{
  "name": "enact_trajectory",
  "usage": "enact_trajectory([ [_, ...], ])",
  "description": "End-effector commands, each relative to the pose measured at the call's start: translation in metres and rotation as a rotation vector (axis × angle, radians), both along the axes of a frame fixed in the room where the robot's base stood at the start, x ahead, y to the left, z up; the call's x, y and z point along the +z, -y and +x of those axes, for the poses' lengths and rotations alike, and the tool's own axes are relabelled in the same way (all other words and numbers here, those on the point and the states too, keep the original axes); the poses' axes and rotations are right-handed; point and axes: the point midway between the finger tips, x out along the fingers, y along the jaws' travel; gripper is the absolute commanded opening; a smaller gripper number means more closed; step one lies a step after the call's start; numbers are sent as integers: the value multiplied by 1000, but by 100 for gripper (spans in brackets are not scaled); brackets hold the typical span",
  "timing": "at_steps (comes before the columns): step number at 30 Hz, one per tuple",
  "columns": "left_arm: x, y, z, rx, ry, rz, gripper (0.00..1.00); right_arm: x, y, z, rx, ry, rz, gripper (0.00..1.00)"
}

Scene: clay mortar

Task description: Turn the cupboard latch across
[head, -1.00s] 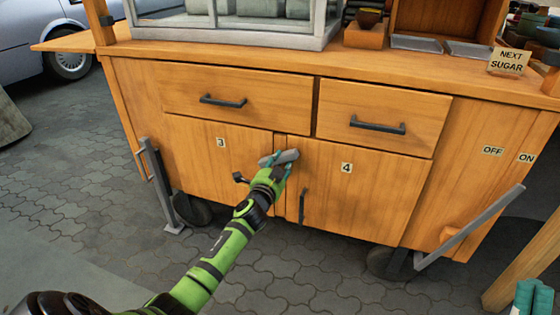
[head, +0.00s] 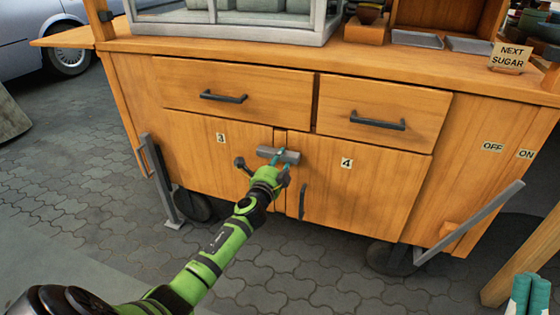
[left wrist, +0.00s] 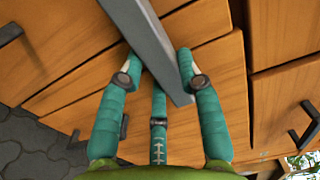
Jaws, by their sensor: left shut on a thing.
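The cupboard latch (head: 290,156) is a grey bar on the cart front, lying across the seam between door 3 (head: 205,150) and door 4 (head: 365,185), close to level with its right end slightly lower. My left gripper (head: 280,161) is shut on the latch with its teal fingers, hiding part of the bar's middle. In the left wrist view the latch (left wrist: 148,38) runs as a long grey bar between the teal fingers (left wrist: 158,70).
Two drawers with dark handles (head: 223,97) (head: 377,122) sit above the doors. A dark upright handle (head: 302,203) is on door 4, just right of my gripper. The paving in front is clear.

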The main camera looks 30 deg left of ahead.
Motion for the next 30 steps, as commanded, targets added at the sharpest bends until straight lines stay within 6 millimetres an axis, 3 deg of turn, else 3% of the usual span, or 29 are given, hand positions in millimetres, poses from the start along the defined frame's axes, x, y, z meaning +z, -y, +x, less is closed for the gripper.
enact_trajectory([
  [10, 0, 0, 0, -1, -2, 12, 2, 0, 0, 0, 0, 0, 0, 0],
  [11, 0, 0, 0, -1, -2, 12, 47, 0, 0, 0, 0, 0, 0, 0],
  [12, 0, 0, 0, -1, -2, 12, 60, 0, 0, 0, 0, 0, 0, 0],
  [23, 0, 0, -1, 0, -2, 8, 60, -2, 0, 1, -1, -6, 1, 0],
  [30, -1, 6, -27, -2, -2, 10, 60, -1, 0, 1, -1, -3, 1, 0],
])
